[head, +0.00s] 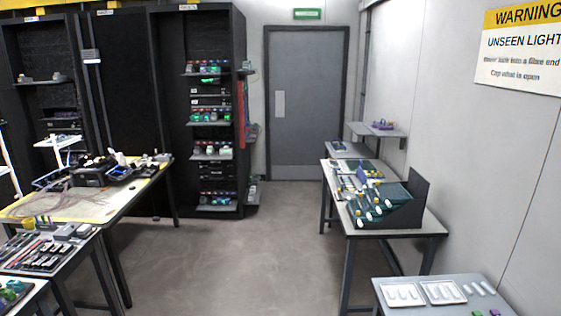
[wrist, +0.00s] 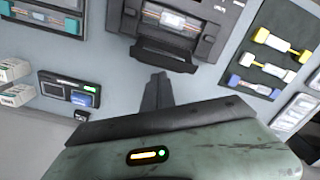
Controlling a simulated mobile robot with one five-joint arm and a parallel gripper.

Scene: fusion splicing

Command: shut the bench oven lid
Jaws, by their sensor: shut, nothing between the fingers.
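In the wrist view, a dark grey bench device (wrist: 205,30) with a long slot stands at the top middle; it may be the bench oven, but I cannot tell for sure. A black flap (wrist: 163,56) juts from its near side and may be the lid. My gripper (wrist: 158,80) points at this flap from below in the picture, its dark fingers shut together and empty. I cannot tell whether the fingertips touch the flap. My green-grey wrist housing with a small orange light hides the lower part of this view. The gripper is not visible in the head view.
In the wrist view, a dark tray of yellow, white and blue pieces (wrist: 270,60) lies right; a small screen unit (wrist: 70,92) and white boxes (wrist: 15,85) lie left. In the head view, benches stand left (head: 120,198) and right (head: 425,222), with clear floor (head: 235,250) between.

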